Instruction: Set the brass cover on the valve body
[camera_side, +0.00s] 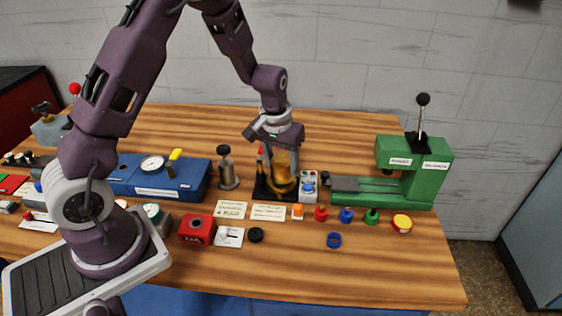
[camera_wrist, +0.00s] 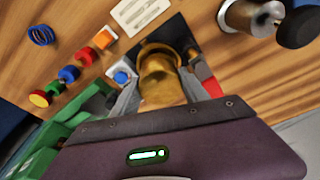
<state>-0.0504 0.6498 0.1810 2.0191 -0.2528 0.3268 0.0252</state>
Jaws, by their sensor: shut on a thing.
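My gripper (camera_side: 281,160) points down over a black base plate (camera_side: 262,193) near the middle of the table. It is shut on the brass cover (camera_side: 282,170), a shiny gold cylinder that shows between the fingers. In the wrist view the brass cover (camera_wrist: 162,84) sits between my fingertips (camera_wrist: 166,88). A round brass flange shows at its far end, over the dark plate (camera_wrist: 178,30). The valve body is mostly hidden beneath the brass; I cannot tell whether the flange belongs to it or to the cover, or whether the two touch.
A grey control box with a blue button (camera_side: 309,187) stands close on the right. A metal cylinder with a black knob (camera_side: 228,170) stands on the left. A green press (camera_side: 415,170) is farther right. Small coloured parts and a blue ring (camera_side: 334,240) lie in front.

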